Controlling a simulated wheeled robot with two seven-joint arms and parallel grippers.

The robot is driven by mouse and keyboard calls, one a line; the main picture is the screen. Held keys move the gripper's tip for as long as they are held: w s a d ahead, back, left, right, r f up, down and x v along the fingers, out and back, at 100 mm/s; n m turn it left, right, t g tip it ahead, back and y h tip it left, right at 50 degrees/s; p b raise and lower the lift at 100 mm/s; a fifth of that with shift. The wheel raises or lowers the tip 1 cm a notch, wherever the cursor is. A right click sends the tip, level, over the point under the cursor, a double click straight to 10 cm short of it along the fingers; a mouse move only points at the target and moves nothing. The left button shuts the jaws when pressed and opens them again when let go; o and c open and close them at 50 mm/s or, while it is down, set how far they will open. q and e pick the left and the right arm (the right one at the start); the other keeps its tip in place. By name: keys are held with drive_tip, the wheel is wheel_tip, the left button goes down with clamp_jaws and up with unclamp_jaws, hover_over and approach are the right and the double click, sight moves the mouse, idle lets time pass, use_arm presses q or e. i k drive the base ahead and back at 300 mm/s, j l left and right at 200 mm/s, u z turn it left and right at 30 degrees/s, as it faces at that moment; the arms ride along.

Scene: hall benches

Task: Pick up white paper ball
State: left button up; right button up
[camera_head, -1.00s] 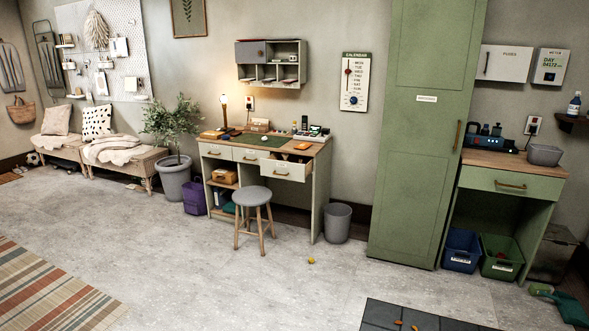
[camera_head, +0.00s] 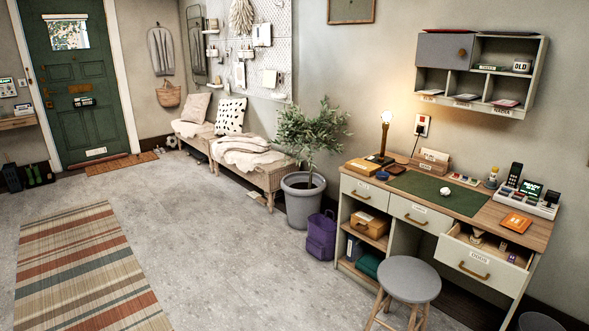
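A small white paper ball (camera_head: 445,191) lies on the green desk mat (camera_head: 420,186) on top of the wooden desk (camera_head: 522,232) at the right. Nothing covers it in this view. Neither of my grippers shows in the head view.
A grey stool (camera_head: 409,278) stands in front of the desk. The desk's right drawer (camera_head: 482,262) is pulled open with small things in it. A potted plant (camera_head: 303,202) and a purple bag (camera_head: 321,236) stand left of the desk. The floor (camera_head: 215,225) toward the striped rug (camera_head: 85,270) is clear.

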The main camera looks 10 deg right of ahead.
sight(444, 191)
drive_tip(key=i+z, duration=0.1)
drive_tip(key=i, duration=0.45)
drive_tip(key=i+j+z, duration=0.15)
drive_tip(key=i, duration=0.4)
drive_tip(key=i+j+z, duration=0.1)
drive_tip(key=i, duration=0.45)
drive_tip(key=i+z, duration=0.25)
drive_tip(key=z, duration=0.15)
drive_tip(key=i+j+z, duration=0.15)
drive_tip(key=z, duration=0.3)
drive_tip(key=i+j+z, duration=0.25)
drive_tip(key=z, duration=0.15)
drive_tip(key=i+j+z, duration=0.25)
drive_tip(key=z, duration=0.15)
drive_tip(key=i+j+z, duration=0.15)
drive_tip(key=j+z, duration=0.25)
drive_tip(key=l, duration=0.1)
